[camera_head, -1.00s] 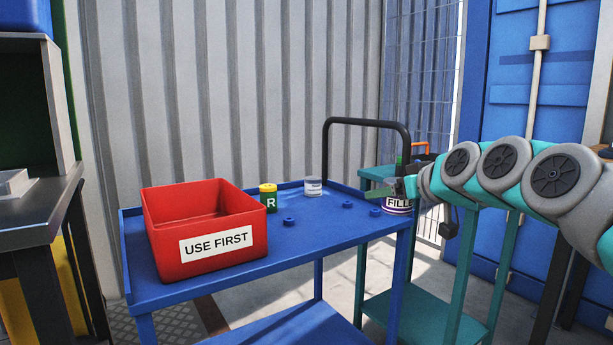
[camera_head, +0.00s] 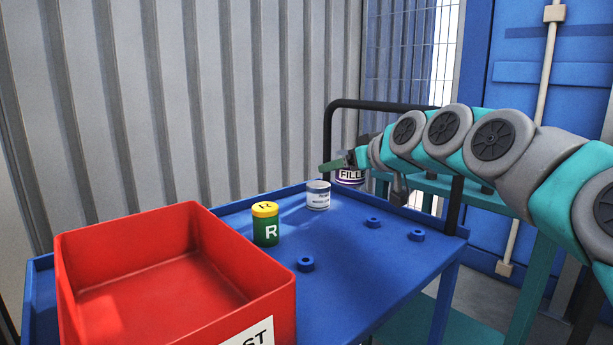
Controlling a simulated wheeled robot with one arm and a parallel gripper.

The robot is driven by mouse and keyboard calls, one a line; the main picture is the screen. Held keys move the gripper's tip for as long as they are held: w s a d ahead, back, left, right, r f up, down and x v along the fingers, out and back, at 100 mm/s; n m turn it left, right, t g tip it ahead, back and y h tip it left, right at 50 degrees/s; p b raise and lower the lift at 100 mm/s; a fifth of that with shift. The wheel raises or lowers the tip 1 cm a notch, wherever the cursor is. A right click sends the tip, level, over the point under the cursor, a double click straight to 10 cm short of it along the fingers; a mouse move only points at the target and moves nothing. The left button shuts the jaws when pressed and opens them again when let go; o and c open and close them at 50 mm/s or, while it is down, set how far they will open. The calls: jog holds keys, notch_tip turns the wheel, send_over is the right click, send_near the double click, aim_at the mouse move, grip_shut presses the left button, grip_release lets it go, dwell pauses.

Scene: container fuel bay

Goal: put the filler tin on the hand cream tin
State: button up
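The filler tin (camera_head: 350,177), white and purple with "FILL" readable, is at the end of my arm near the trolley's far right side. My gripper (camera_head: 345,163) is at its top and appears shut on it; a green finger shows at the left and the other finger is not clear. The tin seems slightly above the tray, but its base is hard to judge. The hand cream tin (camera_head: 318,197), small, pale grey and white with fine lettering, stands upright on the blue trolley (camera_head: 345,265). It is left of the filler tin and nearer the camera.
A green tin with a yellow lid and "R" (camera_head: 265,226) stands left of the hand cream tin. A large red bin (camera_head: 100,255) fills the trolley's left part. Several small blue rings, one here (camera_head: 306,265), lie on the tray. A black handle (camera_head: 455,207) rises at the right.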

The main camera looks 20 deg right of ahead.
jog(key=w, duration=0.4)
jog(key=w+f, duration=0.1)
jog(key=w, duration=0.9)
jog(key=shift+a+f+p, duration=0.25)
jog(key=shift+a+p, duration=0.1)
jog(key=shift+a, duration=0.05)
jog(key=shift+w, duration=0.6)
jog(key=shift+w+f, duration=0.1)
jog(key=shift+w, duration=0.05)
jog(key=shift+f, duration=1.6)
jog(key=shift+f, duration=0.2)
jog(key=o, duration=1.4)
jog(key=shift+o, duration=0.2)
